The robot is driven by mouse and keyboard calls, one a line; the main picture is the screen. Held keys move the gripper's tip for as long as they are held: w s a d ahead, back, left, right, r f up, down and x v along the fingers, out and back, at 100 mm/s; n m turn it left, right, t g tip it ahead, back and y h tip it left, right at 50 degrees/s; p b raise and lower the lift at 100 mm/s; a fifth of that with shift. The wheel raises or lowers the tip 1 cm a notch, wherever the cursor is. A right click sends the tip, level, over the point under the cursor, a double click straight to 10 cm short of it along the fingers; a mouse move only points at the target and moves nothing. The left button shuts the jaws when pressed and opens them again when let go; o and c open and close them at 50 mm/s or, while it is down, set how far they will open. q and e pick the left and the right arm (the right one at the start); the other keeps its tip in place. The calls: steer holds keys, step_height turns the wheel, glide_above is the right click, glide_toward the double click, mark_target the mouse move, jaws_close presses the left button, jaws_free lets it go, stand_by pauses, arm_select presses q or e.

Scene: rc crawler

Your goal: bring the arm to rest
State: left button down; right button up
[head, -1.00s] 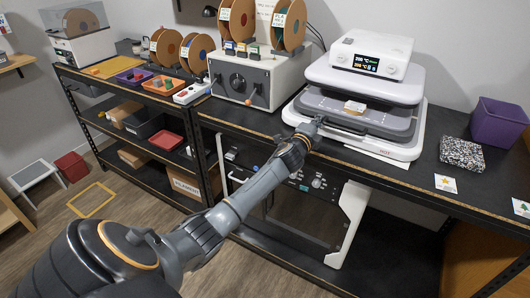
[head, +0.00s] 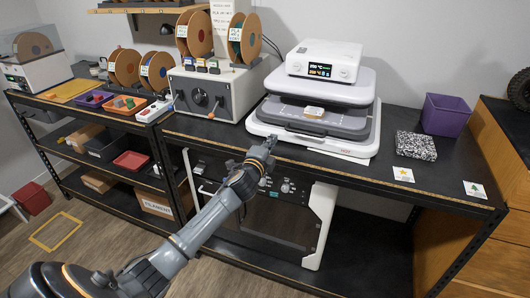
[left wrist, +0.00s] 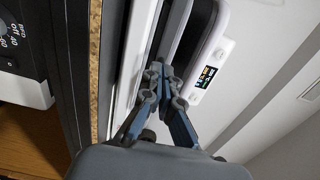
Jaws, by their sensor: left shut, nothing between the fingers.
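My left arm comes in from the lower left in the head view. Its left gripper (head: 268,146) is at the front edge of the workbench (head: 385,172), just in front of the white heat press (head: 318,142). In the left wrist view the left gripper (left wrist: 162,72) has its fingers together with nothing between them, and the press's display (left wrist: 205,77) lies beyond. A small tan and white block (head: 314,112) lies on the press's grey lower plate, apart from the gripper. My right gripper is not in view.
A control box (head: 212,94) with spools stands left of the press. A speckled block (head: 416,146), a purple bin (head: 445,114) and two cards are at the right. A second machine with a dark front (head: 275,216) sits below the bench. The floor at the left is mostly clear.

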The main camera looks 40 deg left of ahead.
arm_select(q)
steer(key=shift+v, duration=2.85)
steer(key=s+f+n+g, duration=0.2)
steer(key=f, duration=0.8)
steer(key=s+f+n+g, duration=0.1)
steer(key=s+f+g, duration=0.1)
steer(key=f, duration=0.8)
steer(key=s+d+f+n+g+h, duration=0.1)
steer(key=s+d+f+n+g, duration=0.1)
steer(key=s+f, duration=0.7)
steer(key=s+d+f+n+g+h, duration=0.1)
steer(key=s+d+f+n+g, duration=0.3)
steer(key=f, duration=0.9)
steer(key=s+d+f+n+g, duration=0.1)
steer(key=s+d+f, duration=0.3)
steer(key=s, duration=0.9)
steer(key=s+d+f+n+g+h, duration=0.1)
steer(key=s+d+f+g, duration=0.2)
steer(key=s+f, duration=0.5)
steer(key=s+d+f+n+g+h, duration=0.1)
steer(key=s+d+f, duration=0.3)
steer(key=s, duration=1.3)
step_height(320, 180, down, 3)
steer(key=shift+s+d+n+g, duration=0.4)
steer(key=shift+n+g, duration=0.1)
steer(key=shift+g, duration=0.3)
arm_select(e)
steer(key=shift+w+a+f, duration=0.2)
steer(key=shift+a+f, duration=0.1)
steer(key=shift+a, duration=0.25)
